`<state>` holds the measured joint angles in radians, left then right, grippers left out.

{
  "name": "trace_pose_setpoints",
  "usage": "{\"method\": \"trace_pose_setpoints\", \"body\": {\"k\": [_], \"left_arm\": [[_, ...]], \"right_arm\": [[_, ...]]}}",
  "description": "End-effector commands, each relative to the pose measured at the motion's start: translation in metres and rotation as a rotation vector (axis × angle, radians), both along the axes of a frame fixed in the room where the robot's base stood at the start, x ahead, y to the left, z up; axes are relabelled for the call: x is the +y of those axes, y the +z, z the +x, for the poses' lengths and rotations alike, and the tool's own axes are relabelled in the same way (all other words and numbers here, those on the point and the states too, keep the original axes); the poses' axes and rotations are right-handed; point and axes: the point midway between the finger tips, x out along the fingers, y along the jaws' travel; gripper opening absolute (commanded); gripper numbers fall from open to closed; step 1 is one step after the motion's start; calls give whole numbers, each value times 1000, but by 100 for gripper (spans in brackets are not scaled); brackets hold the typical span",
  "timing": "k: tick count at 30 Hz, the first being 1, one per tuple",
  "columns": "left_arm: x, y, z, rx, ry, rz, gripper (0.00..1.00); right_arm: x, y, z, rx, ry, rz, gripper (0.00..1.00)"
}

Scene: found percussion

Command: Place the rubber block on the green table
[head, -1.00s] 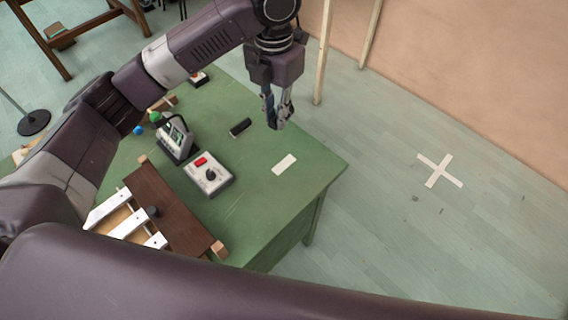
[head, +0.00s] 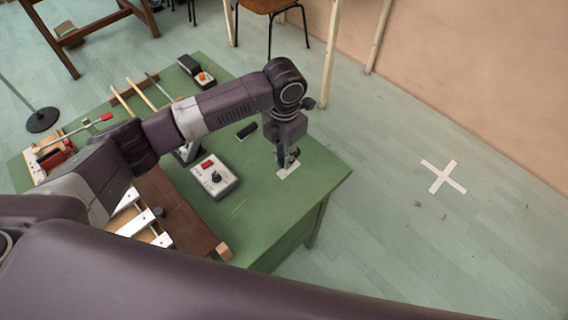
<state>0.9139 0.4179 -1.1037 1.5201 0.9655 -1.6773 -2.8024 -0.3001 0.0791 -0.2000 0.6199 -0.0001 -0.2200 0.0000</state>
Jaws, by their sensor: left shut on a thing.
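The green table (head: 310,190) stands in the middle of the view. My left gripper (head: 288,163) points down over the table's right part, right at the white tape patch (head: 289,172). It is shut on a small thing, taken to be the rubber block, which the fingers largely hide. I cannot tell whether the held thing touches the table. My right gripper is not in view.
A black block-shaped thing (head: 246,131) lies left of my left gripper. A grey box with a red switch and black knob (head: 214,178) stands further left. A brown board with white bars (head: 170,205) lies at the near left. The table's right corner is clear.

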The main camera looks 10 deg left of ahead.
Motion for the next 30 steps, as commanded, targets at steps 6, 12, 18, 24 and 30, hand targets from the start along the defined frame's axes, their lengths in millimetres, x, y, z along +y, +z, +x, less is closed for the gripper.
{"method": "trace_pose_setpoints", "body": {"k": [6, 12, 18, 24, 30], "left_arm": [[0, -23, -1, 4, 2, 3, 0], [0, -44, 0, 0, 0, 0, 0], [0, -44, 0, -1, 0, 1, 0], [0, -47, -1, 0, 0, 1, 24], [0, -46, -1, 0, 0, 1, 33]], "right_arm": [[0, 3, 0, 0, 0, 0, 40], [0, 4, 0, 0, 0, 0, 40], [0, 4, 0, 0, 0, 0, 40], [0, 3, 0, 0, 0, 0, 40], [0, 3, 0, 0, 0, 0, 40]]}}
